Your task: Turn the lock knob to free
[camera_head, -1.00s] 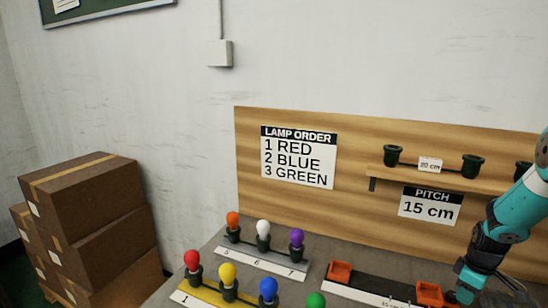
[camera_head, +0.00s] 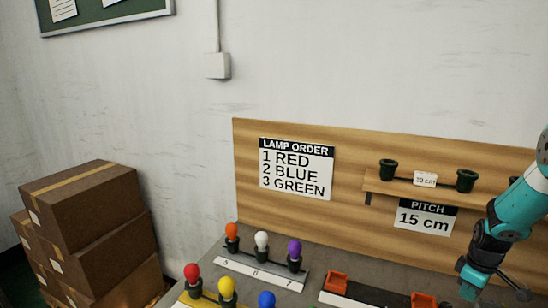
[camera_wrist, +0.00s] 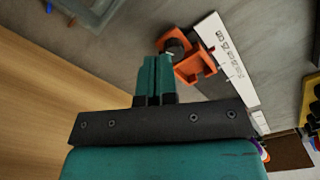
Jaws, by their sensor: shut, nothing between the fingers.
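In the wrist view my gripper (camera_wrist: 155,60) is shut and empty, its teal fingers side by side. Just beyond and right of the fingertips is an orange holder (camera_wrist: 200,66) with a dark round knob-like part (camera_wrist: 172,43) on its left side. I cannot tell whether the fingertips touch this part, nor which way it is turned. In the head view an orange holder (camera_head: 424,300) shows at the bottom edge, left of my gripper (camera_head: 472,287). A second orange holder (camera_head: 336,282) sits at the far end of the dark rail.
A white printed scale (camera_wrist: 228,58) runs beside the holder. Coloured lamps stand in a grey-and-white rack (camera_head: 258,270) to the left. A wooden backboard (camera_head: 350,212) with signs and a shelf (camera_head: 436,193) stands behind the bench. Stacked cartons (camera_head: 85,220) are at far left.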

